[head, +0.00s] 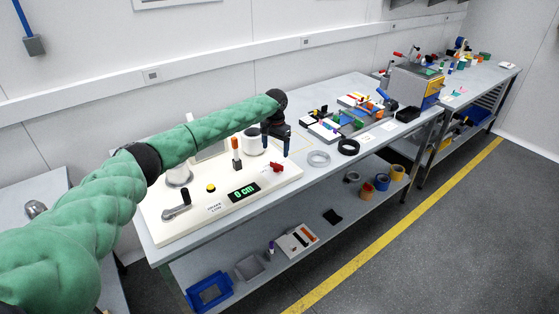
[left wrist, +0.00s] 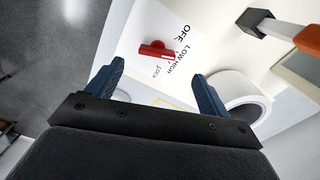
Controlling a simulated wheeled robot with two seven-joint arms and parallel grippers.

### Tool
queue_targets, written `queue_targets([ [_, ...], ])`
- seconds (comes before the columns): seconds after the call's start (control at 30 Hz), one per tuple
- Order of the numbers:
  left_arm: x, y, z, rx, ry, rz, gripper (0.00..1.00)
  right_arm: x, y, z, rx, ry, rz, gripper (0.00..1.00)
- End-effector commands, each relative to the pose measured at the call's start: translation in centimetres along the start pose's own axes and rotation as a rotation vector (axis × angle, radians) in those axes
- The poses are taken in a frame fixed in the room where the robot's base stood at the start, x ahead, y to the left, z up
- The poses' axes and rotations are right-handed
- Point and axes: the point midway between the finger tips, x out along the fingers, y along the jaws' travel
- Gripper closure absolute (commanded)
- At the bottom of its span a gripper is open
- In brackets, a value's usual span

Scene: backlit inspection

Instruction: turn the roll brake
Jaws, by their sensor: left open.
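The roll brake appears as a small red lever (head: 276,167) on the right part of the white panel (head: 215,212). My right gripper is in neither view.
The panel also holds a green "0 cm" display (head: 243,192), a yellow button (head: 211,188), a crank (head: 176,212), an orange-and-white handle (head: 236,158) and a white roll (head: 256,146).

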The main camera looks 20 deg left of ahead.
Motion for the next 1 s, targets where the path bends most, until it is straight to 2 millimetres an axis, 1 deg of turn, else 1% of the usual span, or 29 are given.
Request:
queue_targets([
  [0.13, -0.1, 0.2, -0.1, -0.015, 0.006, 0.006, 0.20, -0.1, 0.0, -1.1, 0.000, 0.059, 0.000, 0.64],
  [0.2, 0.1, 0.2, -0.1, -0.025, 0.007, 0.005, 0.20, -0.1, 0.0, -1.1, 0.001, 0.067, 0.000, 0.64],
  [0.27, 0.4, 0.2, -0.1, -0.029, 0.006, 0.005, 0.20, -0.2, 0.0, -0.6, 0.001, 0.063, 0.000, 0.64],
  [0.37, 1.3, 0.2, -0.1, -0.028, 0.004, 0.005, 0.20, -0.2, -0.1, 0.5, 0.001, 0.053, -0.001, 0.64],
  [0.7, 5.8, 0.2, -0.2, -0.028, 0.006, 0.005, 0.20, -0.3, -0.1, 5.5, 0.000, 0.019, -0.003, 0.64],
  [0.83, 6.9, 0.2, -0.2, -0.027, 0.006, 0.004, 0.20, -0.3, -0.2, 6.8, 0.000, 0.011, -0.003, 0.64],
  [1.0, 7.7, 0.2, -0.2, -0.026, 0.007, 0.004, 0.20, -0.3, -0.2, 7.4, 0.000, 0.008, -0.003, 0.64],
])
